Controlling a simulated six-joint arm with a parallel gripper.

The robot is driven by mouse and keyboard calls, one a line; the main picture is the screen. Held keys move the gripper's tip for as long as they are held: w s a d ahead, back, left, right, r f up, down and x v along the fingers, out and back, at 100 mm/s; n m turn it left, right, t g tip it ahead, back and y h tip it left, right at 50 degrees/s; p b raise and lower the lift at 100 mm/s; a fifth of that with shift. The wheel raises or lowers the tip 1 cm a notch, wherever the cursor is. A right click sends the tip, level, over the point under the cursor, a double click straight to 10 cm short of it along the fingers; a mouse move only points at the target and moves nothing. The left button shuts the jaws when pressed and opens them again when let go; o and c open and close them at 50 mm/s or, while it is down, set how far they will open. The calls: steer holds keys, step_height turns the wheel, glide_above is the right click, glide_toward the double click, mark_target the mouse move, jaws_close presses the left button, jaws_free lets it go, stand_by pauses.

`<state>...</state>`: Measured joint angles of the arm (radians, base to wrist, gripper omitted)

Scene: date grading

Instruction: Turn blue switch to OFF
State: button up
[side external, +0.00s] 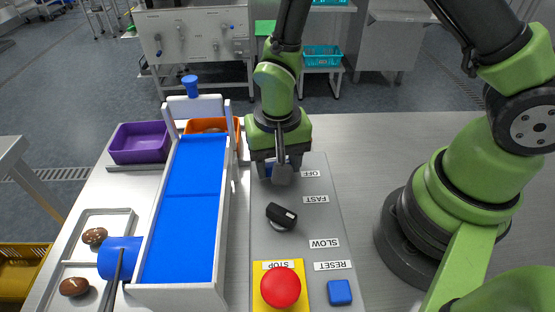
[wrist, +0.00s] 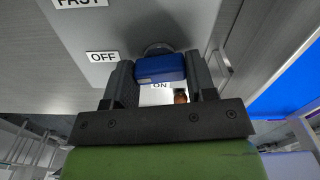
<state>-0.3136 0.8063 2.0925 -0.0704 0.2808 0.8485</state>
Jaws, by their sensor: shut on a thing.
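The blue switch (wrist: 160,68) sits between the two fingers of my gripper (wrist: 162,78) in the wrist view, with a finger against each side. In the side view my gripper (side external: 280,172) points down at the far end of the grey control panel (side external: 318,215), hiding most of the blue switch (side external: 274,168). An OFF label (side external: 302,173) lies right beside the gripper there. In the wrist view the OFF label (wrist: 102,56) is left of the switch and an ON label (wrist: 160,86) is just below it. I cannot tell exactly which label the switch points to.
A black knob (side external: 281,215) stands nearer on the panel, then a red stop button (side external: 280,288) and a blue reset button (side external: 340,292). A blue-belted conveyor (side external: 185,220) runs along the left. Purple (side external: 140,143) and orange (side external: 232,124) bins stand at its far end.

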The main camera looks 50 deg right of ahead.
steer(key=shift+m, duration=1)
steer(key=o, duration=0.9)
steer(key=shift+o, duration=0.2)
step_height(320, 180, up, 10)
steer(key=shift+r, duration=0.1)
steer(key=s+d+r+n+t+y, duration=0.1)
steer(key=s+d+r+n+t, duration=0.1)
steer(key=s+r, duration=0.4)
steer(key=s+d+r+n+t+y, duration=0.1)
steer(key=s+d+r+n+t, duration=0.2)
steer(key=r, duration=0.6)
steer(key=s+t, duration=0.2)
steer(key=s, duration=0.1)
steer(key=shift+d+r, duration=0.25)
steer(key=shift+d, duration=0.15)
